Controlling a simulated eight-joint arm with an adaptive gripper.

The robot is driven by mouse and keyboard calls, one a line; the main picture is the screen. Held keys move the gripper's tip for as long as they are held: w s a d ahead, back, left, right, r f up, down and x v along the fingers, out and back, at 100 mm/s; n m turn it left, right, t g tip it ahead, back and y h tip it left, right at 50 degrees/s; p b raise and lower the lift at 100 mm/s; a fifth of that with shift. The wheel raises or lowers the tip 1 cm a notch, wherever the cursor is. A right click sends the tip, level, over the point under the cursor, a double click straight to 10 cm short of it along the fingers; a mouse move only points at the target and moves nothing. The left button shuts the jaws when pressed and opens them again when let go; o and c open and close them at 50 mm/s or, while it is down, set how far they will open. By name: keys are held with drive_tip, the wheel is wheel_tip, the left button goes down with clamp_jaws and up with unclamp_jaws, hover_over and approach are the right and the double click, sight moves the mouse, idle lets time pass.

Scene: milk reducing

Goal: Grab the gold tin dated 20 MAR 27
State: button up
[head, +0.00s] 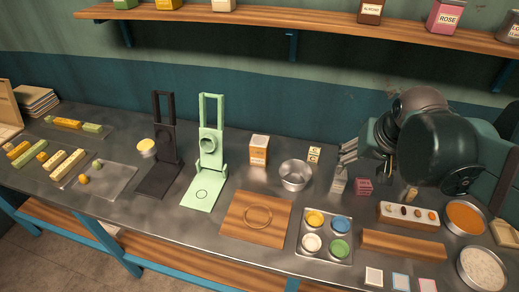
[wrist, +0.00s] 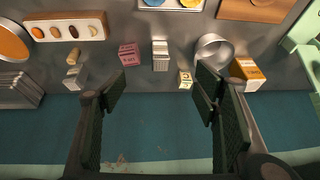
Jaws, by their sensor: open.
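A small gold-yellow item with dark marks (head: 314,153) stands at the back of the counter, right of the orange-and-white carton. It also shows in the wrist view (wrist: 186,79), between the fingers' lines, close to the right finger. No date can be read on it, so I cannot tell if it is the named tin. My gripper (head: 348,152) is over the back of the counter, to the right of this item. In the wrist view my gripper (wrist: 160,100) is open, with nothing between its fingers.
A whitish block (head: 339,181) and a pink box (head: 363,186) stand near my gripper. A metal bowl (head: 295,176) and the orange-and-white carton (head: 259,150) are to the left. A seed tray (head: 408,224) is at the right. A shelf (head: 300,27) runs above.

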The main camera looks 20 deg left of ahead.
drive_tip(key=w+a+g+p, duration=0.1)
drive_tip(key=w+a+p, duration=0.2)
drive_tip(key=w+a, duration=0.5)
drive_tip(key=g+p, duration=0.3)
drive_tip(key=p, duration=0.2)
approach(260, 140)
drive_tip(key=d+f, duration=0.1)
drive_tip(key=d, duration=0.6)
drive_tip(key=shift+g+h, duration=0.4)
drive_tip(key=a+f, duration=0.2)
drive_tip(key=a+f+p, duration=0.1)
drive_tip(key=a+f, duration=0.1)
drive_tip(key=a, duration=0.1)
drive_tip(key=w+a+f, duration=0.1)
drive_tip(key=a+f, duration=0.1)
drive_tip(key=f, duration=0.1)
drive_tip(key=shift+a, duration=0.4)
drive_tip(key=shift+a+f+p, duration=0.1)
drive_tip(key=shift+f+p, duration=0.25)
drive_tip(key=shift+f, duration=0.3)
drive_tip(key=shift+f, duration=1.3)
